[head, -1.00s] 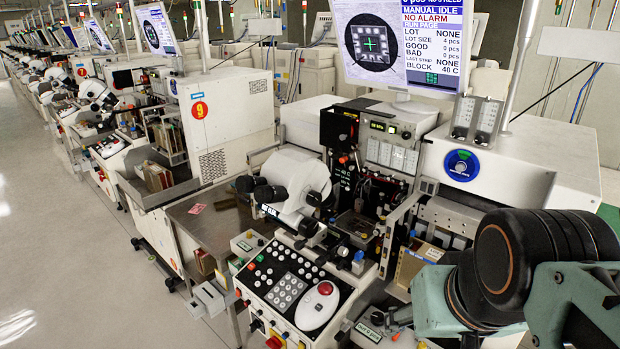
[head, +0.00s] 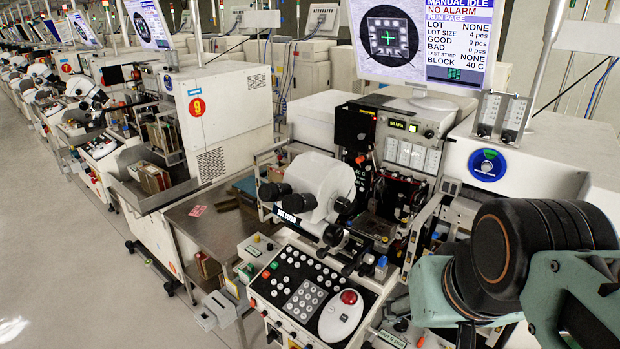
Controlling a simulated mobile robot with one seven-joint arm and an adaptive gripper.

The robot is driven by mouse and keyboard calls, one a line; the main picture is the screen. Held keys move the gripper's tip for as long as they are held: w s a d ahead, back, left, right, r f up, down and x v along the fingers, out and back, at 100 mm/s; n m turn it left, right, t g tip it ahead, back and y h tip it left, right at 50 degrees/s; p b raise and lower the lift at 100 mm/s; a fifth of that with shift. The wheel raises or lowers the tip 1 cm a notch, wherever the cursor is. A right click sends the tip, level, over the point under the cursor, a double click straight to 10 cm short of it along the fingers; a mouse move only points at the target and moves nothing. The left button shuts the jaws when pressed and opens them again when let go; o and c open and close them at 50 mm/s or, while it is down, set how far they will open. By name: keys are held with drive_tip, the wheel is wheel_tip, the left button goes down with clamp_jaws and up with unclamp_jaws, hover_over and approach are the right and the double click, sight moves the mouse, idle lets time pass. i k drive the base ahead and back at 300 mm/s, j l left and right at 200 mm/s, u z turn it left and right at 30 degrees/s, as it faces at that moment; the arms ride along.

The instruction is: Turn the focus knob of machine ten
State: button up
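The nearest machine stands in the middle and right of the head view; I cannot read a number on it. Its white microscope (head: 318,182) has black eyepieces on the left. A dark round knob (head: 343,205) sits on the microscope's right side, with another dark knob (head: 333,235) lower down. I cannot tell for certain which is the focus knob. My arm, with black and teal links, fills the lower right, to the right of the microscope and apart from it. My gripper is not in view.
A control panel (head: 303,292) with buttons and a white mouse (head: 341,314) lies below the microscope. A monitor (head: 425,40) stands above. Machine nine (head: 196,107) is to the left, with a metal side table (head: 215,228) between. The floor (head: 90,270) at left is clear.

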sight(333, 234)
drive_tip(key=i+j, duration=0.1)
drive_tip(key=j, duration=0.25)
drive_tip(key=i+j+z, duration=0.1)
drive_tip(key=j, duration=0.2)
drive_tip(key=i+j, duration=0.15)
drive_tip(key=j, duration=0.2)
drive_tip(key=i+j+z, duration=0.1)
drive_tip(key=j, duration=0.25)
